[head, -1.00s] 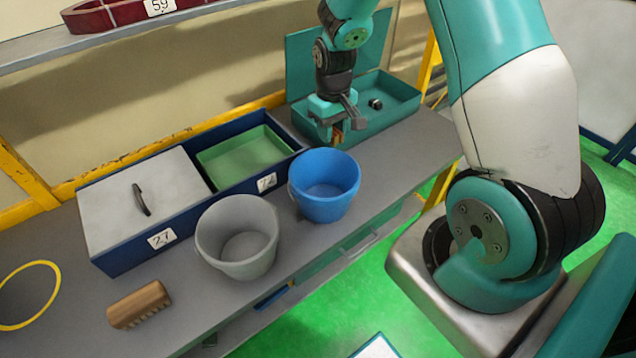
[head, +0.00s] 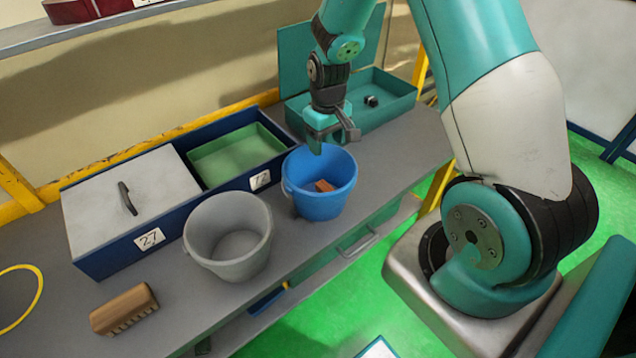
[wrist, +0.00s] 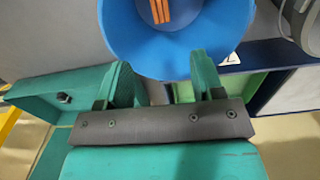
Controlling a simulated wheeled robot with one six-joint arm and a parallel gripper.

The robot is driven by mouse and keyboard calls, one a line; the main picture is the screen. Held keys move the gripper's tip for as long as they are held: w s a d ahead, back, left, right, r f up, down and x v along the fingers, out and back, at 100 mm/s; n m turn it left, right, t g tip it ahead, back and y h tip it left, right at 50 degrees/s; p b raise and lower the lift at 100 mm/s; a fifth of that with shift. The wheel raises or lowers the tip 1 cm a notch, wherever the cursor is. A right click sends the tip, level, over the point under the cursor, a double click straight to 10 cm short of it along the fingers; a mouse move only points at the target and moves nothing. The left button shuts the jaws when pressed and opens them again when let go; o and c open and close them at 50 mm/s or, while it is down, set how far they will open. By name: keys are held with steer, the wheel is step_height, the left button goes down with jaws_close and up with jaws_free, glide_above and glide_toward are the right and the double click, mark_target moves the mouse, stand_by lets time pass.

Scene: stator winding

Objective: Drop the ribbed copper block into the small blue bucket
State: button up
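The ribbed copper block (head: 324,186) lies inside the small blue bucket (head: 318,206), near its bottom. The wrist view also shows the copper block (wrist: 158,11), with its ribs visible, inside the blue bucket (wrist: 190,65). My gripper (head: 322,146) is over the far rim of the bucket, above the block. In the wrist view its two teal fingers (wrist: 163,85) stand apart with nothing between them, so it is open and empty.
A grey bucket (head: 228,268) stands left of the blue one. Behind are a blue box (head: 100,262) with a grey lid, a green tray (head: 236,158) and an open teal box (head: 385,112). A wooden brush (head: 125,309) lies at the front left.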

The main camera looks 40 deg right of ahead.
step_height(320, 180, up, 17)
steer(key=b, duration=0.3)
steer(key=shift+r+b, duration=0.2)
steer(key=shift+b, duration=0.15)
steer(key=s+a+f+n+y+b, duration=0.1)
steer(key=s+a+n+y+b, duration=0.1)
steer(key=s+a, duration=0.9)
steer(key=s+a+f+n+y+b, duration=0.1)
steer(key=s+a+n, duration=0.4)
steer(key=s+a, duration=0.6)
steer(key=shift+s+a+f+y+b, duration=0.15)
steer(key=shift+a+f+y+b, duration=0.15)
steer(key=shift+y+b, duration=0.25)
